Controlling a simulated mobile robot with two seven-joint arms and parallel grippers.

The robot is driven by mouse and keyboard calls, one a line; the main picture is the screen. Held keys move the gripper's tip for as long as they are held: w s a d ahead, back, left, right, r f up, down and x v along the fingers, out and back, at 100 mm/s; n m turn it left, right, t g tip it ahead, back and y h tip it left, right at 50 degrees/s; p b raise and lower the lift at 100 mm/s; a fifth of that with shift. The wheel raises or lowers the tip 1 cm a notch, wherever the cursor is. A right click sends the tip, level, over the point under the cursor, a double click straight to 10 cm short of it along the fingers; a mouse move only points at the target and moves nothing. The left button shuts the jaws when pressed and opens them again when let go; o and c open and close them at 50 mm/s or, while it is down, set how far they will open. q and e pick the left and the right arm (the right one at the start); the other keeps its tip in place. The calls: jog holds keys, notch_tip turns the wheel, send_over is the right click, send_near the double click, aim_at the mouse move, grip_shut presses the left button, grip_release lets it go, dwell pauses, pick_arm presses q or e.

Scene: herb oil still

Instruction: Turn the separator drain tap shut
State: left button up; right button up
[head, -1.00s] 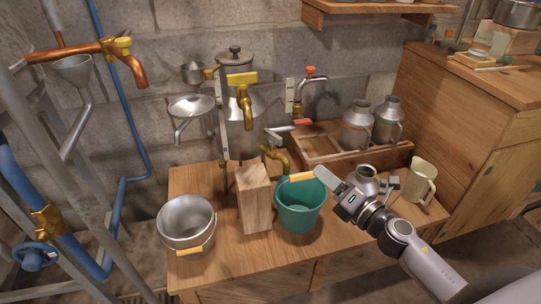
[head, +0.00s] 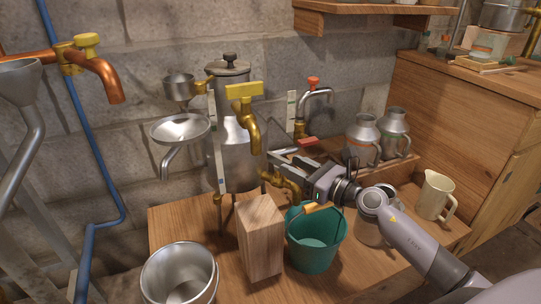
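The separator (head: 238,160) is a grey metal vessel with a black-knobbed lid, standing at the back of the wooden bench. A brass drain tap (head: 289,187) sticks out low on its right side, above the green bucket (head: 316,243). A grey lever with a red end (head: 307,141) shows just above the tap. My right gripper (head: 283,163) is at the tap and lever, pointing left, and partly hides them. I cannot tell whether it touches the lever or how far its fingers are apart. My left gripper is not in view.
A wooden block (head: 261,240) stands left of the bucket, and a steel pot (head: 180,276) is at front left. Metal cans (head: 362,140) stand in a wooden tray at back right. A cream jug (head: 435,195) is at right. A yellow-handled brass tap (head: 249,118) hangs above.

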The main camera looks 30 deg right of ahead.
aim_at(267, 153)
jog(key=shift+b+x, duration=0.4)
jog(key=shift+x, duration=2.8)
grip_shut()
